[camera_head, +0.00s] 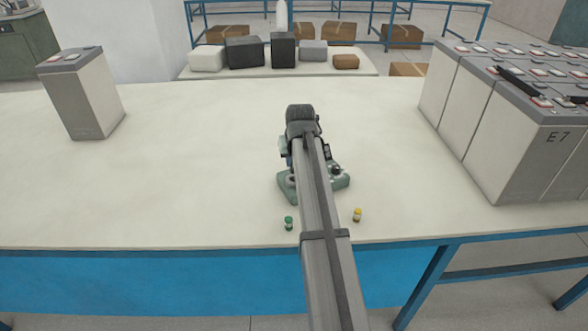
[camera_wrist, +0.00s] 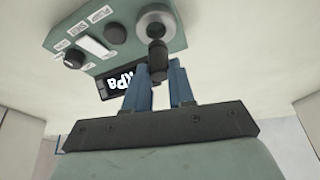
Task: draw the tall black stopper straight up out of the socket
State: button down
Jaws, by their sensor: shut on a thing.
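The black stopper (camera_wrist: 157,62) stands between the blue fingers of my gripper (camera_wrist: 158,76) in the wrist view. The fingers are shut on it. Its far end overlaps the pale grey ring of the socket (camera_wrist: 144,20); I cannot tell whether it is still seated inside. The socket is on a green pump unit (camera_wrist: 115,52) with a dark knob, a white switch and a display reading kPa. In the head view the green unit (camera_head: 341,183) shows on both sides of my arm, which hides the stopper, the socket and my fingers.
A green-topped vial (camera_head: 288,223) and a yellow-topped vial (camera_head: 357,215) stand near the front edge. A battery cell (camera_head: 85,95) stands at left and a battery row (camera_head: 520,145) at right.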

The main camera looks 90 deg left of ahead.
notch_tip(320, 180, up, 10)
jog(key=shift+f, duration=0.2)
dwell(1.1)
dwell(0.3)
